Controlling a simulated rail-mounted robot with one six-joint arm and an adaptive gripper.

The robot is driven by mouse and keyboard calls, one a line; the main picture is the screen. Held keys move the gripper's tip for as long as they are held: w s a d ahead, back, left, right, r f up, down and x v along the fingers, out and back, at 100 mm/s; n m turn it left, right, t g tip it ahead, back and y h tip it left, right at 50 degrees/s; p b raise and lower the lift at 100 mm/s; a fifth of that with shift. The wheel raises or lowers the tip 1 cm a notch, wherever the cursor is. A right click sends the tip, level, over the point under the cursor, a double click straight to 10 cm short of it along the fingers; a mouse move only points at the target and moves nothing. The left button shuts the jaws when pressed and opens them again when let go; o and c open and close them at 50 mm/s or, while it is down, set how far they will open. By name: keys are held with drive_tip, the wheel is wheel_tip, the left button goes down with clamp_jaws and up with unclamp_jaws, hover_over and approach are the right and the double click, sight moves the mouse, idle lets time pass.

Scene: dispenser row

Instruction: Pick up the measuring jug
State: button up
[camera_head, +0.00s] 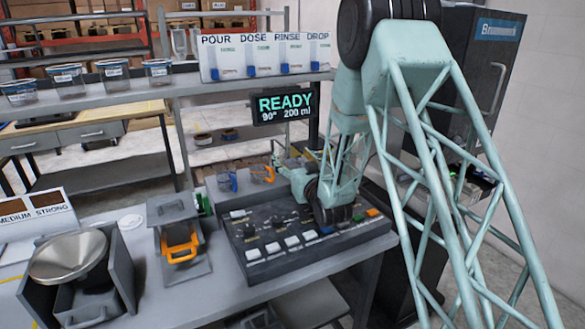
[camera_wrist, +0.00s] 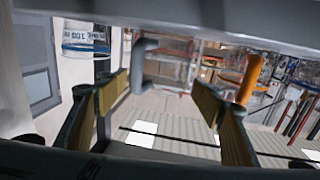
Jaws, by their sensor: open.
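No object is plainly marked as the measuring jug. Two small vessels with coloured handles stand behind the black button panel in the head view: one with a blue handle (camera_head: 228,181) and one with an orange handle (camera_head: 264,173). My gripper (camera_wrist: 162,108) is open and empty in the wrist view, its two yellow-padded fingers wide apart. In that view a labelled clear container (camera_wrist: 86,38) shows upside down at upper left, and an orange upright part (camera_wrist: 250,78) shows beyond the right finger. In the head view my arm's end is beside the vessels, its fingertips hard to make out.
The black button panel (camera_head: 290,240) lies below my arm. A grey device with an orange handle (camera_head: 180,243) and a scale with a round pan (camera_head: 68,255) stand left. Labelled cups (camera_head: 67,79) line the shelf. A display (camera_head: 285,105) reads READY, 90°, 200 ml.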

drive_tip(key=shift+w+a, duration=0.2)
drive_tip(key=shift+w, duration=0.4)
drive_tip(key=c, duration=1)
